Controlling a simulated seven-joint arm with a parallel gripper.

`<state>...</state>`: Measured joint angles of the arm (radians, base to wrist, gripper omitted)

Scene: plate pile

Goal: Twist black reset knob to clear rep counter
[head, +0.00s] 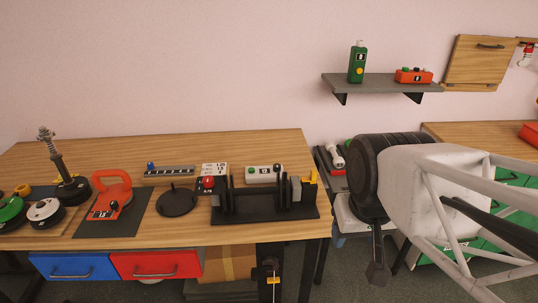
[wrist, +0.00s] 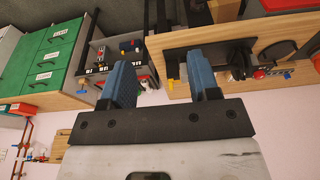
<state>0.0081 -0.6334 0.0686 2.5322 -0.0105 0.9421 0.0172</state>
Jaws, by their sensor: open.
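A small white box (head: 264,175) on the left wooden table carries a green button, a dark display and a small black knob (head: 277,168) on its top right. It looks like a counter, but its lettering is too small to read. It stands behind a black dumbbell rack. My gripper (wrist: 162,82) is open and empty in the wrist view, its two blue fingers apart. My arm is at the right in the head view, away from the white box. In the wrist view I cannot make out the knob.
The table (head: 130,151) also holds a red kettlebell (head: 113,190), a black round plate (head: 177,203), the rack (head: 268,210) and a red button (head: 208,182). A wall shelf (head: 380,84) bears a green bottle (head: 357,63) and an orange box (head: 413,76). Air above the table is clear.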

